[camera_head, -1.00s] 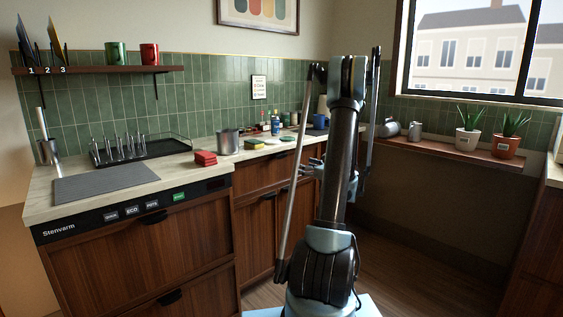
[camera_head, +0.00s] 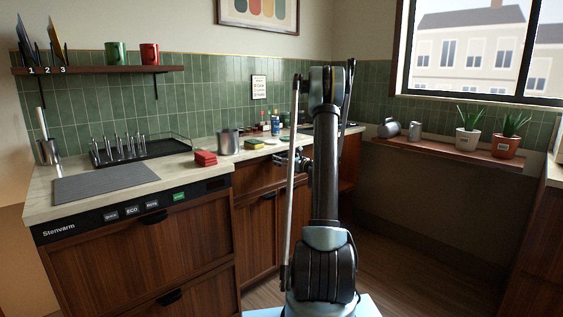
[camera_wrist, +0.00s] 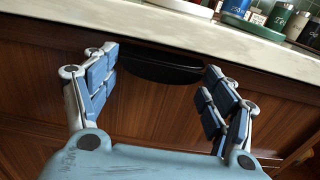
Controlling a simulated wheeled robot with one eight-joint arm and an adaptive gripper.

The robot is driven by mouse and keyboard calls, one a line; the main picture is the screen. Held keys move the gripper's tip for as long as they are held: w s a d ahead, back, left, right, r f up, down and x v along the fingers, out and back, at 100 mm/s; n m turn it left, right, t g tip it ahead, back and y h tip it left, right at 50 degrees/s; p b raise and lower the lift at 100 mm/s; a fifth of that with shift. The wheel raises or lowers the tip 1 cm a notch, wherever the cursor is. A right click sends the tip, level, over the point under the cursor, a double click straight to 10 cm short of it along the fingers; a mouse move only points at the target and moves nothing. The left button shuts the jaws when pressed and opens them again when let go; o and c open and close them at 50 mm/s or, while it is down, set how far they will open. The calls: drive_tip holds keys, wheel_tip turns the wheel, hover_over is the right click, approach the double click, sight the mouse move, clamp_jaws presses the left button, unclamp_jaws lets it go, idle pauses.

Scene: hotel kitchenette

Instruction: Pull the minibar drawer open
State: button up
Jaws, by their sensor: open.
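A dark wood drawer front (camera_wrist: 170,110) with a black cup-shaped handle (camera_wrist: 160,67) fills the wrist view, just below the pale counter edge. The drawer looks closed. My gripper (camera_wrist: 160,88) is open and empty, with one finger on each side of the handle and the handle a little beyond the fingertips; I see no contact. In the head view my gripper (camera_head: 290,160) is beside the upper cabinet fronts under the counter, partly hidden by my arm. No label on this drawer shows.
A Stenvarm panel front (camera_head: 140,205) with black handles is at the left. Open floor (camera_head: 400,265) lies to the right.

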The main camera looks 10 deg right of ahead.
drive_tip(key=shift+w+a, duration=0.25)
drive_tip(key=shift+w, duration=0.15)
